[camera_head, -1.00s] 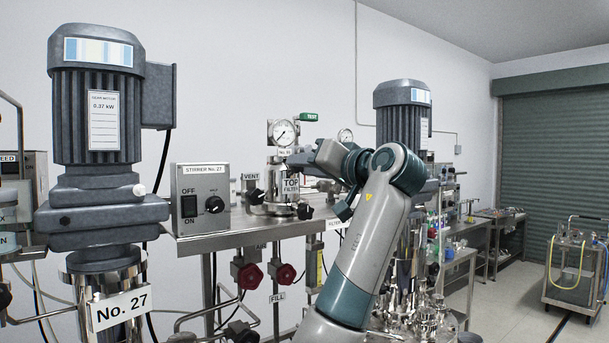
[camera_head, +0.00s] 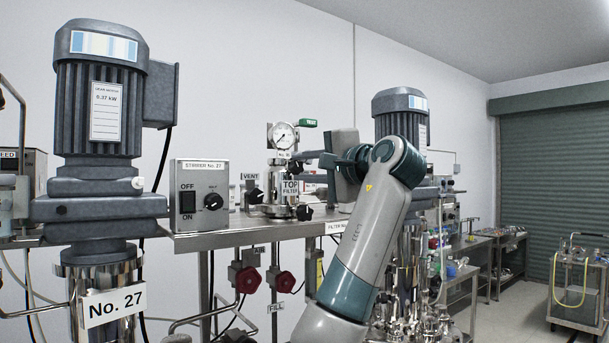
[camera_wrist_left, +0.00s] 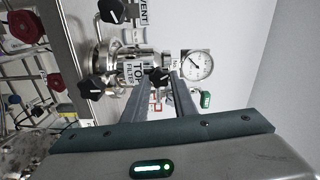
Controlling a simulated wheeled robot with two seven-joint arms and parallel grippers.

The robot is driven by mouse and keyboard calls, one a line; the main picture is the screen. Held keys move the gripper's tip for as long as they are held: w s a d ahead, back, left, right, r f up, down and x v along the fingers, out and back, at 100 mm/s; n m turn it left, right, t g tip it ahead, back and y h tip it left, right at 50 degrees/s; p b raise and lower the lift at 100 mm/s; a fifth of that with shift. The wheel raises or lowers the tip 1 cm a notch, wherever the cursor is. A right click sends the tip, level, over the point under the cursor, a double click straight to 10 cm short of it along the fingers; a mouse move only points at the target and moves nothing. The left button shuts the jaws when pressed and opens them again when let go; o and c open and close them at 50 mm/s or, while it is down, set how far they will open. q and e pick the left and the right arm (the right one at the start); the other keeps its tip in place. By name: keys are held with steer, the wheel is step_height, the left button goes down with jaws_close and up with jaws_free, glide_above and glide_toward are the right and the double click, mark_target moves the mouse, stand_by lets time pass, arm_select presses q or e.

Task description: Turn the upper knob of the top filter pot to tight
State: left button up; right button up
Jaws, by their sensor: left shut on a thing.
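The top filter pot (camera_head: 270,209) is a small steel vessel on the steel shelf, with a "TOP FILTER" label (camera_head: 290,187). In the left wrist view the pot (camera_wrist_left: 112,62) lies sideways. Its upper knob (camera_wrist_left: 158,75) is black with a white pointer line and sits between the fingertips of my left gripper (camera_wrist_left: 158,80). In the head view my left gripper (camera_head: 300,158) reaches in from the right of the pot, closed on that knob and mostly hiding it. A lower black knob (camera_head: 304,213) is free. My right gripper is out of view.
A pressure gauge (camera_head: 283,135) and green-handled valve (camera_head: 308,123) stand just above the gripper. The vent knob (camera_head: 256,195) and stirrer switch box (camera_head: 202,199) are to the left. Red valve handles (camera_head: 248,280) hang below the shelf. A big motor (camera_head: 100,100) fills the left.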

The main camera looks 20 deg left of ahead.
arm_select(q)
steer(key=m+b, duration=0.2)
steer(key=m, duration=0.3)
steer(key=shift+f, duration=0.2)
steer(key=shift+m+b, duration=0.3)
steer(key=shift+m, duration=0.2)
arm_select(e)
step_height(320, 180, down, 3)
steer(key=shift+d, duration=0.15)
arm_select(q)
steer(key=o, duration=1)
steer(key=shift+o, duration=0.2)
steer(key=shift+d, duration=0.1)
steer(key=shift+s+d+b, duration=0.45)
steer(key=shift+d+b, duration=0.05)
steer(key=shift+d, duration=0.1)
steer(key=b+v, duration=0.5)
steer(key=v, duration=1)
steer(key=shift+s+d, duration=0.25)
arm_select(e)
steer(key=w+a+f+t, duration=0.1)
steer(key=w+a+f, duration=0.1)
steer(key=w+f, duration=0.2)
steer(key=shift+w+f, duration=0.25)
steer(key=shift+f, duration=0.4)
